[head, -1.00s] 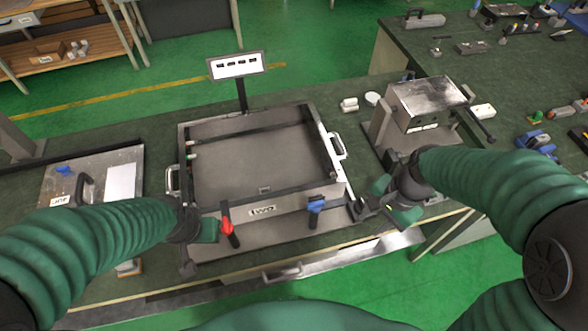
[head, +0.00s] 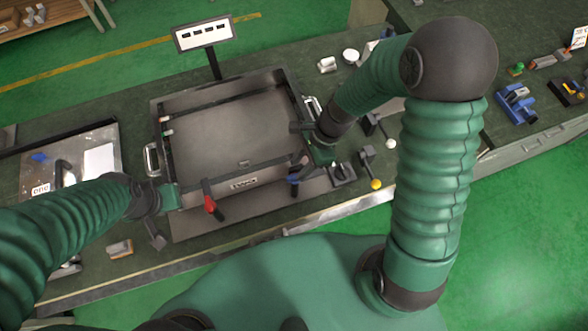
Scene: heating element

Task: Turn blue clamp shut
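The blue clamp (head: 294,179) sits at the right of the steel box's (head: 240,183) front face. Its handle is small and partly covered by dark parts. My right gripper (head: 308,150) is over the box's front right corner, close above or beside the blue clamp. Contact between them and its finger opening cannot be made out. The red clamp (head: 210,203) stands on the left of the front face, its red handle pointing toward me. My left gripper (head: 160,217) is left of the red clamp, at the box's front left corner, apart from the blue clamp; its finger opening is unclear.
A display panel (head: 203,34) on a post stands behind the box. Clamp-like tools, one with a yellow knob (head: 376,184), lie right of it. A metal plate (head: 100,137) with a white sheet lies left. A small block (head: 120,248) is near the front edge.

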